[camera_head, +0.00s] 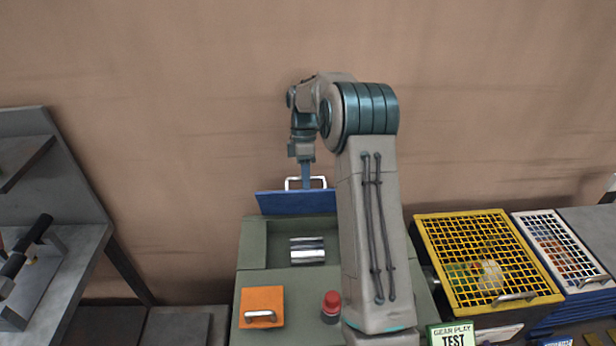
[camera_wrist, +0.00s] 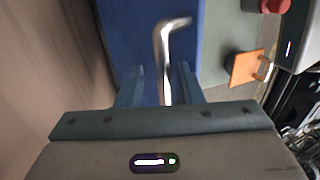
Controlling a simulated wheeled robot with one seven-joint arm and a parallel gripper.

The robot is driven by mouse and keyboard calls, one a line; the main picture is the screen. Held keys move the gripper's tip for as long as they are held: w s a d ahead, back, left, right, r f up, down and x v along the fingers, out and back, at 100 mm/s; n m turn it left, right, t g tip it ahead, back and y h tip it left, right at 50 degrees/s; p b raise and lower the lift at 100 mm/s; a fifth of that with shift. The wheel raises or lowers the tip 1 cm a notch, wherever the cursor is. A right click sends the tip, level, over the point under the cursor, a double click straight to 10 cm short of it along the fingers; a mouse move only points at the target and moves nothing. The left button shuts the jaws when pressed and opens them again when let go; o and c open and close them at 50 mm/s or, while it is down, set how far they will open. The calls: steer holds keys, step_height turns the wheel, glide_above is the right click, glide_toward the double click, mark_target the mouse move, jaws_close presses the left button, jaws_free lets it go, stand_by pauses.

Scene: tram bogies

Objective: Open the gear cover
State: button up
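The gear cover is a blue panel (camera_head: 285,204) standing raised at the back edge of a grey-green housing (camera_head: 253,245). A silver handle (camera_head: 291,184) is at its top edge. Below it an open recess shows a shiny metal cylinder (camera_head: 307,250). My gripper (camera_head: 306,180) is at the handle, pointing down. In the wrist view the blue cover (camera_wrist: 150,40) fills the middle, and its handle (camera_wrist: 165,50) runs between the two fingers of my gripper (camera_wrist: 158,85). The fingers are apart, with gaps visible beside the bar. My arm hides the housing's right part.
On the housing's front are an orange panel with a handle (camera_head: 262,301) and a red knob (camera_head: 332,302). A yellow mesh-topped box (camera_head: 485,258) and a white mesh-topped box (camera_head: 560,245) stand to the right. A grey bench (camera_head: 75,250) is at the left; a brown wall rises behind.

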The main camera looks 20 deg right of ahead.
steer(key=shift+s+d+r, duration=0.1)
steer(key=shift+s+d, duration=0.1)
steer(key=shift+r, duration=0.1)
steer(key=shift+r, duration=0.35)
step_height(320, 180, up, 3)
steer(key=shift+f+b, duration=0.1)
steer(key=shift+b, duration=0.75)
steer(key=s+d+r+b, duration=0.3)
steer(key=s+d+r, duration=0.4)
steer(key=d, duration=0.2)
steer(key=shift+s+r, duration=0.15)
steer(key=shift+s, duration=0.1)
